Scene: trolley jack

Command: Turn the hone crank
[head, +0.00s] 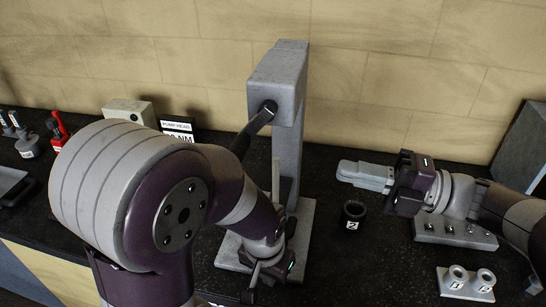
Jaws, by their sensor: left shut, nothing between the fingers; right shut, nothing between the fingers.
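The hone stand (290,130) is a grey upright column with a boxy head on a pale base plate. The crank (252,130) is a dark arm running from a round pivot on the head down to the lower left; its lower end is hidden behind my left arm. My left gripper (266,272) is low at the front of the base plate, below the crank and apart from its visible part. It is shut and empty, its fingers hard to make out. My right gripper (362,174) is shut and empty, pointing left, to the right of the column and apart from it.
A black cup (353,214) marked 2 stands right of the base. A grey block with holes (455,233) and a pale twin-cup block (466,284) are at the right. A labelled sign (177,127) and small box (130,111) stand behind my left arm. A wall closes the back.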

